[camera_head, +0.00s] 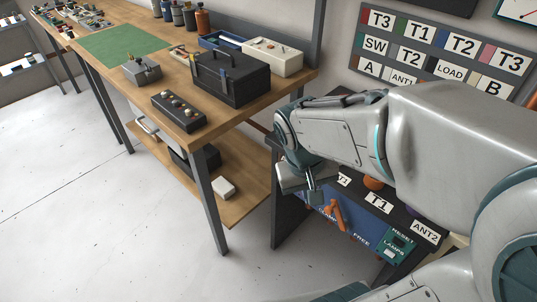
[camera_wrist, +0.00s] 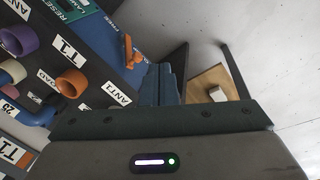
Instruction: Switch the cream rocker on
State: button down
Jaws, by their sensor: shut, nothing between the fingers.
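I cannot make out a cream rocker for certain in either view. My gripper (camera_head: 314,194) is shut and empty, pointing down beside the left edge of the low rack panel; my arm hides part of this panel. In the wrist view the closed fingers (camera_wrist: 160,84) show with nothing between them. The blue panel section (camera_head: 330,212) carries an orange lever (camera_head: 336,215), which also shows in the wrist view (camera_wrist: 131,52). A green plate (camera_head: 398,246) marked RESET and LAMPS sits to its right.
Purple (camera_wrist: 18,40) and orange (camera_wrist: 72,83) round fittings stick out from the dark panel beside the gripper. The wooden workbench (camera_head: 130,45) stands left, bearing a black toolbox (camera_head: 230,82), a cream box (camera_head: 272,57) and a dark knob box (camera_head: 178,111). The floor in front is clear.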

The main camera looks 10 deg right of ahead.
jog(key=w+a+f+n+t+h+b, duration=0.3)
jog(key=w+f, duration=0.5)
jog(key=f, duration=0.5)
jog(key=w+a+f+n+t+h+b, duration=0.4)
jog(key=w+a+f+t+h+b, duration=0.2)
jog(key=f, duration=0.7)
jog(key=w+a+h, duration=0.2)
jog(key=a, duration=0.1)
jog(key=shift+w, duration=0.4)
jog(key=x, duration=1.4)
jog(key=shift+r, duration=0.35)
jog(key=shift+w+a, duration=0.1)
